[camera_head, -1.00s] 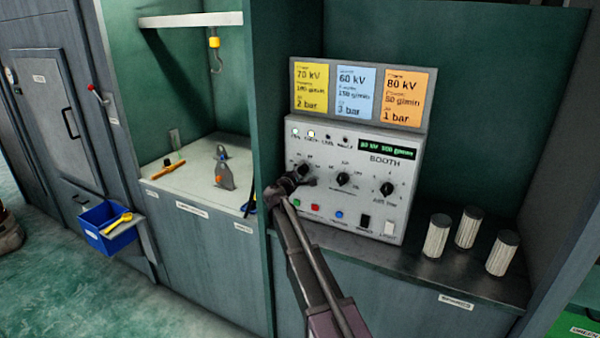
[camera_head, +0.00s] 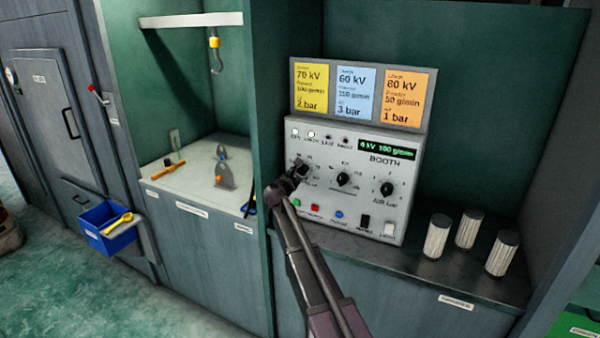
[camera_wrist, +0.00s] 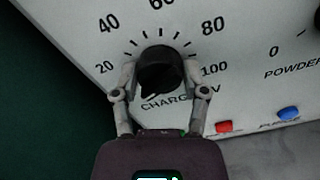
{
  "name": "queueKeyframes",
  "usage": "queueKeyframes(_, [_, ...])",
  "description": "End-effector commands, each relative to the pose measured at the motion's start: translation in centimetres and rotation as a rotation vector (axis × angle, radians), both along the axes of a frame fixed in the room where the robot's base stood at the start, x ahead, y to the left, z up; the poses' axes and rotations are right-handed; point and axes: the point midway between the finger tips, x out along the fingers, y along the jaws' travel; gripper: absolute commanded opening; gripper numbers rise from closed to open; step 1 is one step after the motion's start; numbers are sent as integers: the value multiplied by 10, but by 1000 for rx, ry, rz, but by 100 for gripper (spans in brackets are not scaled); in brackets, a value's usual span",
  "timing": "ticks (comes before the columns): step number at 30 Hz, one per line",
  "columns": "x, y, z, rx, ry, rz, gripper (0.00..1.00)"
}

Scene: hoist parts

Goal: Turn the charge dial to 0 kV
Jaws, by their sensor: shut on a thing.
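The charge dial (camera_wrist: 160,70) is a round black knob on the booth's control panel (camera_head: 400,150). In the wrist view its scale shows 20, 40, 80 and 100 around it, and its pointer seems to face the lower left. My gripper (camera_wrist: 159,76) is shut on the dial, one finger on each side. In the head view my gripper (camera_head: 290,184) covers much of the dial at the panel's left.
The powder dial (camera_head: 343,180) and air dial (camera_head: 387,189) are to the right. Red (camera_wrist: 224,127) and blue (camera_wrist: 288,113) buttons sit below the dials. Yellow, blue and orange cards stand above the panel. Several pale cylinders (camera_head: 467,229) stand right of it.

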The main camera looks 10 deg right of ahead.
Motion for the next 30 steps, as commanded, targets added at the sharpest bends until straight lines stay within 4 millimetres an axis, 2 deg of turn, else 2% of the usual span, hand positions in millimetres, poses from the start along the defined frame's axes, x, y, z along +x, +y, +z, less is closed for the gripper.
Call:
queueKeyframes(9, [4, 2, 1, -113, 77, 7, 10])
queueKeyframes(23, [4, 3, 1, -128, 88, 8, 10])
queueKeyframes(24, [4, 3, 1, -128, 88, 8, 60])
queueKeyframes(27, [3, 3, 1, -126, 88, 6, 90])
queueKeyframes(30, [2, 2, 1, -125, 89, 6, 92])
